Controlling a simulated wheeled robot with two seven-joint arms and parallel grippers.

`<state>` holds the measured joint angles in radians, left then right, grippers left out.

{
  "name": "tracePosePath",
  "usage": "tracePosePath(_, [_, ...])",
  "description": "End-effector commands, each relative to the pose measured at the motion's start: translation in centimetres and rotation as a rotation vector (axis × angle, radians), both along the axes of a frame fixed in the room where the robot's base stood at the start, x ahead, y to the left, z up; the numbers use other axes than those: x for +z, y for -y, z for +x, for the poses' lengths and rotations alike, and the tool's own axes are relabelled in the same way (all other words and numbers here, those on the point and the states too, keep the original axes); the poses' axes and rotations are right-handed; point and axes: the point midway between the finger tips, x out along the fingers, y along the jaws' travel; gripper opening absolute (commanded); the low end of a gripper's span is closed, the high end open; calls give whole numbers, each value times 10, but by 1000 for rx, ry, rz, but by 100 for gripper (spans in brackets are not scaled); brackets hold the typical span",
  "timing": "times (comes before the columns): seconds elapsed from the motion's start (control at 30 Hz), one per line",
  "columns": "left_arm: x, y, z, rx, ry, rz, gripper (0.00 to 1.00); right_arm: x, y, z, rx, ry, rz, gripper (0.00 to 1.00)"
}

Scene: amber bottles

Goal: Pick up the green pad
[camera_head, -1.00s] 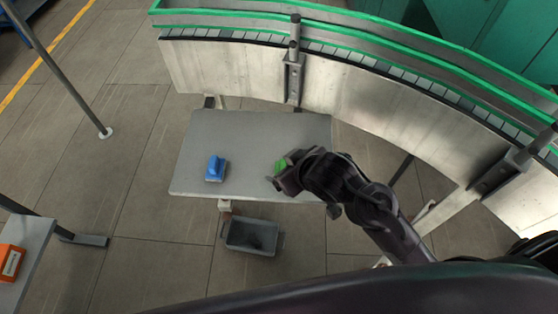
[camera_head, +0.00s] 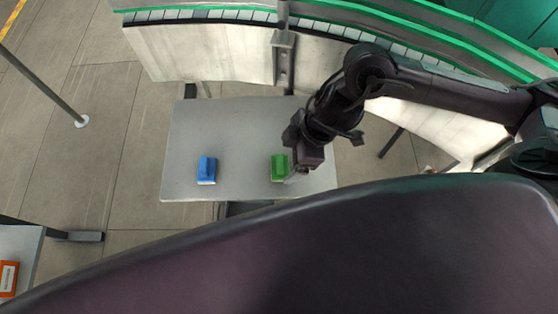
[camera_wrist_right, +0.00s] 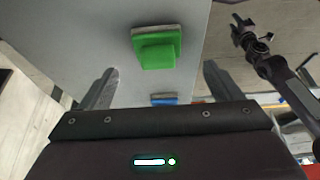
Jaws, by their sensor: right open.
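The green pad (camera_head: 279,168) lies on the grey table, right of the blue pad (camera_head: 207,170). In the right wrist view the green pad (camera_wrist_right: 157,47) has a raised green block on a flat base with a grey edge. My right gripper (camera_head: 293,177) is just right of the green pad in the head view. In the wrist view its fingers (camera_wrist_right: 159,88) are spread wide with nothing between them gripped, and the pad lies beyond them. My left gripper (camera_wrist_right: 252,33) shows small at the upper right of the wrist view; its jaw opening is unclear.
The grey table (camera_head: 235,120) is bare apart from the two pads. A curved conveyor wall (camera_head: 200,52) stands behind it, with a metal post (camera_head: 283,60). An orange box (camera_head: 8,276) sits on another table at the lower left.

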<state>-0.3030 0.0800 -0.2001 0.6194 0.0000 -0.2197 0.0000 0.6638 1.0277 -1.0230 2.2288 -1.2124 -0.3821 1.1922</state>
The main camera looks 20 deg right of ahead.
Motion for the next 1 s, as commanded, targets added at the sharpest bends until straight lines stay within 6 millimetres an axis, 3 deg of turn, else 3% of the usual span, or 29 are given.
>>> tracePosePath(0.13, [-1, -1, -7, 0, -12, 2, 36, -17, -7, 2, 1, -2, 1, 85])
tracePosePath(0.4, [-1, 0, -1, 0, -3, 1, 36, -51, -19, 7, 1, 2, 2, 85])
tracePosePath(0.67, [0, 1, 7, 0, 10, -1, 36, -54, -20, 8, 1, 4, 1, 85])
tracePosePath(1.0, [0, 0, 5, 0, 7, -1, 36, -54, -20, 8, 1, 3, 1, 44])
